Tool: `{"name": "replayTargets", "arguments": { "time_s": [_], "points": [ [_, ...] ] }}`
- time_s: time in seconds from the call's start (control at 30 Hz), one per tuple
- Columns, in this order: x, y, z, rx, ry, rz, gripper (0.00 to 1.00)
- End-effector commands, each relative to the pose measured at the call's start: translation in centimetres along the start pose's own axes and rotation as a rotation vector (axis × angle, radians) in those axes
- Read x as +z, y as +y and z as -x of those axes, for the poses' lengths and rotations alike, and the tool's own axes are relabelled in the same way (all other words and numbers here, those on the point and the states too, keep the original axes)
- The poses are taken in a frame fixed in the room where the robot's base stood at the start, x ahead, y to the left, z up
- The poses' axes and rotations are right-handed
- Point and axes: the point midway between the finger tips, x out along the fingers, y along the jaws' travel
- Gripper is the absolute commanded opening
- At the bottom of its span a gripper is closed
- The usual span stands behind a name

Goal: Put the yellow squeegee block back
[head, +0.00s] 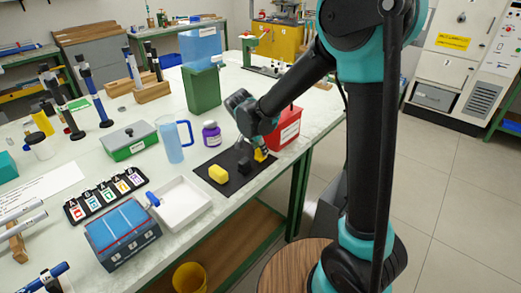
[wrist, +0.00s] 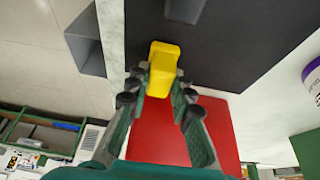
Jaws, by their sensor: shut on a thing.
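My gripper (head: 257,148) is over the right end of the black mat (head: 232,184), its fingers shut on a yellow block (head: 261,155). The wrist view shows this yellow block (wrist: 162,66) between the fingertips (wrist: 160,85), with the mat (wrist: 235,35) behind it. I cannot tell whether it touches the mat. A dark block (head: 243,164) sits on the mat to its left; part of it shows at the top of the wrist view (wrist: 185,8). A second yellow block (head: 218,174) lies at the mat's left end. I cannot tell for certain which yellow block is the squeegee block.
A red box (head: 288,131) stands close beside my gripper; it also fills the lower wrist view (wrist: 165,130). A purple-labelled jar (head: 211,135), a blue jug (head: 171,140) and a white tray (head: 183,207) stand around the mat. The table's front edge is near.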

Motion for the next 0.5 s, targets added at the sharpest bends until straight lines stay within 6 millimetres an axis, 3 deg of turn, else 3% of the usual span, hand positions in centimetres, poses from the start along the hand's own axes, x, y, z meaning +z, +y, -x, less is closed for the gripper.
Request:
{"name": "replayTargets", "arguments": {
  "time_s": [0.23, 0.27, 0.4, 0.5],
  "points": [
    [0.1, 0.0, -0.23, 0.0, 0.0, 0.0, 0.0],
    [0.08, 0.01, -0.19, 0.0, 0.0, 0.0, 0.25],
    [0.08, 0.01, -0.17, 0.0, 0.0, 0.0, 0.42],
    [0.08, 0.01, -0.17, 0.0, 0.0, 0.0, 0.42]
  ]
}}
